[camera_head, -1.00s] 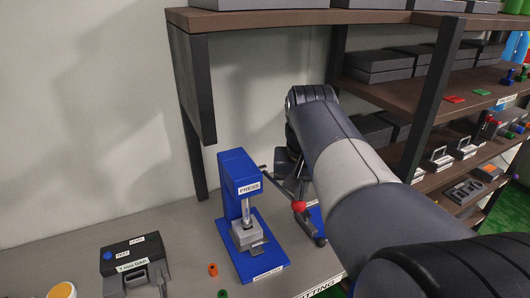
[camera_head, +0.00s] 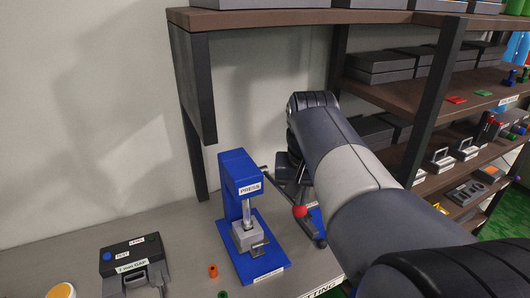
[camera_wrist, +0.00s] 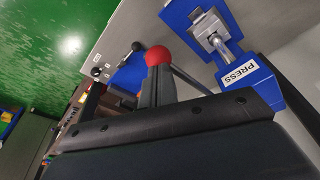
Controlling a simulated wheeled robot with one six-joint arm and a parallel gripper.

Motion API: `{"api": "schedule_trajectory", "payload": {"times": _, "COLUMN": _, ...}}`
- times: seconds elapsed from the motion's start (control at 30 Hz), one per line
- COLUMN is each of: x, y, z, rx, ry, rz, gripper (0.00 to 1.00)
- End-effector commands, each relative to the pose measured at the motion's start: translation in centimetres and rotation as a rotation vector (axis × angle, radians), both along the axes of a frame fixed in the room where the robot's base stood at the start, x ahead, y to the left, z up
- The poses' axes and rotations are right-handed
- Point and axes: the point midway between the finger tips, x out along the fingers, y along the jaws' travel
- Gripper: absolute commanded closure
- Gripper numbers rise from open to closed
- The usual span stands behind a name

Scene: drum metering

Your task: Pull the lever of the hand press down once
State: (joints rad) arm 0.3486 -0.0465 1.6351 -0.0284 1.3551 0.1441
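The blue hand press (camera_head: 236,175) stands upright on the bench, with a grey block under its ram. Its lever runs from the press's right side down to a red ball knob (camera_head: 300,211). My gripper (camera_head: 291,168) is beside the lever, mostly hidden by my arm. In the wrist view the knob (camera_wrist: 158,56) sits right at the fingertips of my gripper (camera_wrist: 157,73), and the thin rod runs from it toward the press (camera_wrist: 255,85). The fingers look together. I cannot tell whether they touch the knob or rod.
A second blue device (camera_wrist: 128,72) with a black-knobbed handle (camera_wrist: 138,47) is close beside the lever. A dark grey box with buttons (camera_head: 130,255) stands left on the bench (camera_head: 190,238). A shelf post (camera_head: 193,90) rises behind the press. Shelves fill the right.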

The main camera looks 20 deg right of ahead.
Motion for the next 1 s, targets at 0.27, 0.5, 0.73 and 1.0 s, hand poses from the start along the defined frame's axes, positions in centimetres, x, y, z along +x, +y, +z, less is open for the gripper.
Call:
{"api": "schedule_trajectory", "payload": {"times": 0.27, "x": 0.0, "y": 0.0, "z": -0.7, "rx": 0.0, "ry": 0.0, "rz": 0.0, "gripper": 1.0}}
{"api": "schedule_trajectory", "payload": {"times": 0.5, "x": -0.1, "y": 0.0, "z": -1.2, "rx": 0.0, "ry": 0.001, "rz": 0.0, "gripper": 1.0}}
{"api": "schedule_trajectory", "payload": {"times": 0.73, "x": -0.1, "y": 0.0, "z": -1.3, "rx": 0.0, "ry": 0.001, "rz": 0.0, "gripper": 1.0}}
{"api": "schedule_trajectory", "payload": {"times": 1.0, "x": -0.1, "y": 0.0, "z": -1.3, "rx": 0.0, "ry": 0.001, "rz": 0.0, "gripper": 1.0}}
